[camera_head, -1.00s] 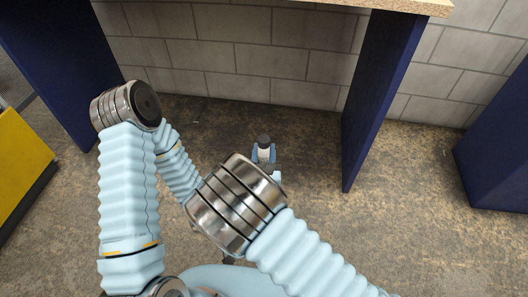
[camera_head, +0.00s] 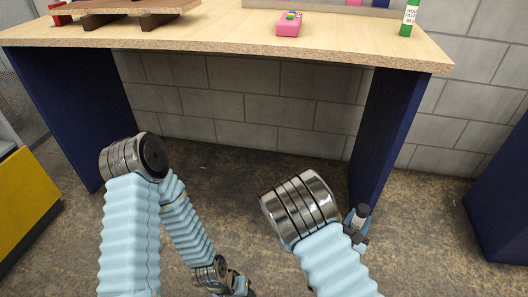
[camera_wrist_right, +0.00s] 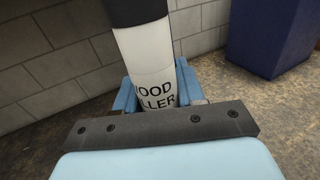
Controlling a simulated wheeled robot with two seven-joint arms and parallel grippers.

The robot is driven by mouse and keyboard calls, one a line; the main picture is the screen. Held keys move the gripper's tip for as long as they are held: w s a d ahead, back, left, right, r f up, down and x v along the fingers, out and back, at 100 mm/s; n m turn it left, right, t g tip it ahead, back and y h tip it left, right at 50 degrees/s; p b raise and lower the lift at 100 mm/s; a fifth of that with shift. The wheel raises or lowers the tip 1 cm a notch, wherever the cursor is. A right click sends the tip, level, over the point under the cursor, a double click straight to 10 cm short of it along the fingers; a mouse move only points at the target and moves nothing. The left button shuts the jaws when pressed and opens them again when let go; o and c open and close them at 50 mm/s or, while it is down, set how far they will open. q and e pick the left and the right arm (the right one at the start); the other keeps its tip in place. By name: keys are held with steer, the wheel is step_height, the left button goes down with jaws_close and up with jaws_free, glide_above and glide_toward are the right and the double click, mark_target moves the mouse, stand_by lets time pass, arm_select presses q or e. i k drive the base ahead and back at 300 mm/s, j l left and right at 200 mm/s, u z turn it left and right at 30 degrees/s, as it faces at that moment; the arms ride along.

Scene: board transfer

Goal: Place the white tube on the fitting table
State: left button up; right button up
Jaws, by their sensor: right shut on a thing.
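The white tube (camera_wrist_right: 148,65) with a black cap stands roughly upright between the blue fingers of my right gripper (camera_wrist_right: 157,92) in the right wrist view. Part of its dark lettering reads "OOD" and "LLER"; its lower end is hidden. My right gripper is shut on it, and in the head view the gripper (camera_head: 357,220) is below the tabletop, in front of the right table leg. A table (camera_head: 340,47) with a pale wooden top and dark blue legs spans the head view. My left gripper (camera_head: 240,287) is low at the bottom edge, its jaws unclear.
On the tabletop are a brown wooden board on supports (camera_head: 125,8), a pink object (camera_head: 288,27), and a green-and-white tube (camera_head: 410,17) near the right. A grey-edged bin (camera_head: 330,7) is at the back. A dark blue block (camera_head: 500,200) stands right. Bare wood lies along the front.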

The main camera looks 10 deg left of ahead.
mark_target(52, 21)
steer(key=j+u, duration=0.15)
steer(key=u, duration=0.25)
steer(key=i+j+u, duration=0.1)
steer(key=u, duration=0.25)
steer(key=j+u, duration=0.15)
steer(key=u, duration=0.25)
steer(key=i+u, duration=0.15)
steer(key=u, duration=0.2)
